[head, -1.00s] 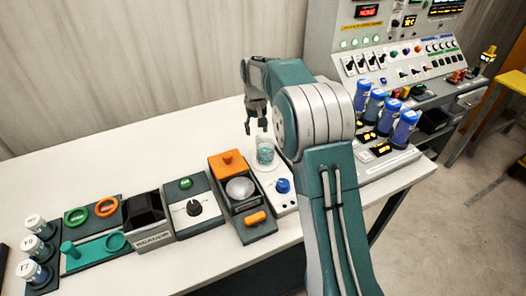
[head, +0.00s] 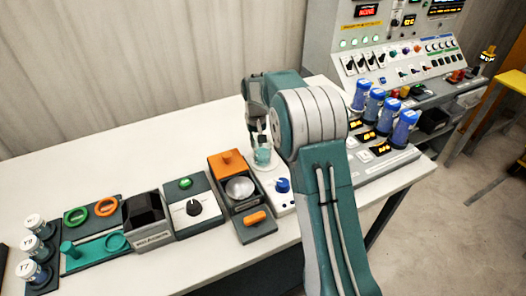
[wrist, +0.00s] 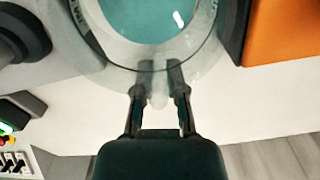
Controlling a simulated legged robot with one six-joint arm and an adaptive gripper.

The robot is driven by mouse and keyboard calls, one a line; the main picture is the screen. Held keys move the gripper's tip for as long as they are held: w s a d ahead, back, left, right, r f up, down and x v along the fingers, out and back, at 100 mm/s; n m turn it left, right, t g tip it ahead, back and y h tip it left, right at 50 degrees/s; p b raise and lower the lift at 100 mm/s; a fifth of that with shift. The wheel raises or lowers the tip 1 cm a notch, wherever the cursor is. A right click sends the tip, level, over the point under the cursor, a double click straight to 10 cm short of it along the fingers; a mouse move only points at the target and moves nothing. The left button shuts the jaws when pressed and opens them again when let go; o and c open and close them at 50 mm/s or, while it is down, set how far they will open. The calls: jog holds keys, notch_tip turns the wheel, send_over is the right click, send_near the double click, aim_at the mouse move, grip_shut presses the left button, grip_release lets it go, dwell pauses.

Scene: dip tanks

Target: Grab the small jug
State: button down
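The small jug (head: 262,156) is a clear vessel with teal contents, standing on a white device with a blue knob. In the wrist view the jug (wrist: 150,18) fills the top middle, seen from above. My gripper (head: 258,138) is down at the jug's back side. In the wrist view its two fingertips (wrist: 161,68) reach the jug's rim side, with a narrow gap between them. A pale translucent piece, apparently the jug's handle, lies between the fingers. I cannot tell whether they press on it.
An orange-and-grey device (head: 240,190) stands close left of the jug. The white device's blue knob (head: 283,185) is in front. The table (head: 130,165) behind the left devices is clear.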

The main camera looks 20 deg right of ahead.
dwell(0.3)
jog(key=shift+r, duration=0.3)
jog(key=r, duration=0.3)
jog(key=shift+s+r, duration=0.2)
jog(key=shift+s, duration=0.15)
jog(key=s+r, duration=0.9)
jog(key=s, duration=0.4)
jog(key=shift+s, duration=0.2)
